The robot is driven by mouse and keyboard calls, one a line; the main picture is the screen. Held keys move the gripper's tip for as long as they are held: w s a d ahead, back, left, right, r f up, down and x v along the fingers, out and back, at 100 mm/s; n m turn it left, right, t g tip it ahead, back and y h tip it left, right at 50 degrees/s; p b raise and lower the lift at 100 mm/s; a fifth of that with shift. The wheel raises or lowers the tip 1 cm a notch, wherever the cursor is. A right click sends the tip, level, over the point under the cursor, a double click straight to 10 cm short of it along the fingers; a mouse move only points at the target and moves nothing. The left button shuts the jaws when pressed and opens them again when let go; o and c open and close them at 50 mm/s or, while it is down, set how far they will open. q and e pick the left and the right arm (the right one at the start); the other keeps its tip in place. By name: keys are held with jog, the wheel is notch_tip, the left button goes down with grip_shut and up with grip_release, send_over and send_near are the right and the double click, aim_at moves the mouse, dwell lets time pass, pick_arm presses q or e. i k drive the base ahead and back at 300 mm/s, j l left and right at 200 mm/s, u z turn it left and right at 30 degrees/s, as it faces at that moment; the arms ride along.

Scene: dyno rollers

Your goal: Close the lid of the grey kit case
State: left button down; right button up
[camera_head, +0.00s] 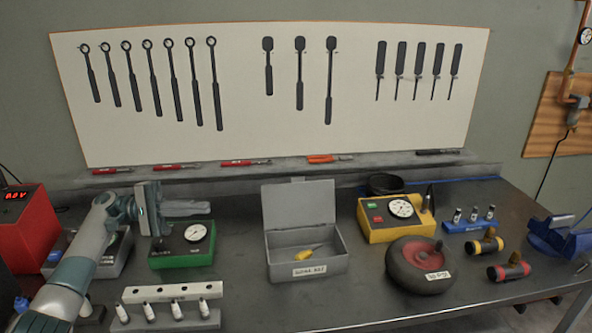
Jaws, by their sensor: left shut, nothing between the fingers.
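The grey kit case (336,266) stands on the dark workbench near the middle, with a white label on its front. Its lid (298,205) is open and stands upright at the back. A small yellow-handled tool (306,252) lies inside. My left gripper (196,209) is to the left of the case, above the green gauge box, and points to the right. It is shut and empty, and apart from the case and lid. My right gripper is not in view.
A green gauge box (182,259) is left of the case. A yellow gauge box (378,236) and a black wheel with a red hub (420,270) are to the right. A white rack (172,292) with metal pieces is front left. Bench in front of the case is clear.

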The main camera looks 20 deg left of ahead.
aim_at(298, 202)
jog(key=i, duration=1.15)
